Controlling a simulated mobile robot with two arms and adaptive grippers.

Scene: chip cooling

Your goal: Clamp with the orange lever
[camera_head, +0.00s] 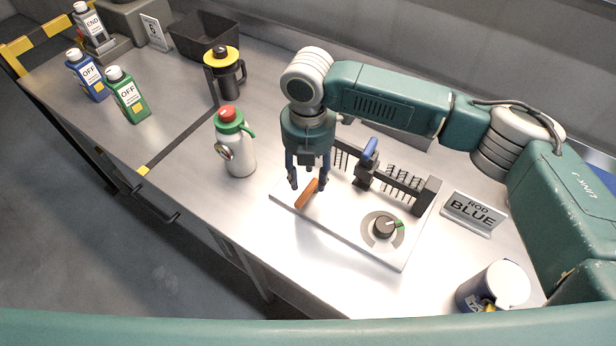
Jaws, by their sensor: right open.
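The orange lever (307,194) stands tilted near the left end of a pale base plate (345,228). My right gripper (308,187) comes down from above with its fingers around the lever's place, open. Whether the fingers touch the lever cannot be told. Behind it on the plate is a dark rack with rows of thin fins (402,182) and a blue handle (370,151). My left gripper is not in view.
A grey flask (238,154) with a green collar and red top stands left of the plate. Green (128,97) and blue (87,77) bottles, a yellow-lidded jug (226,78) and a dark bin (205,38) stand farther left.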

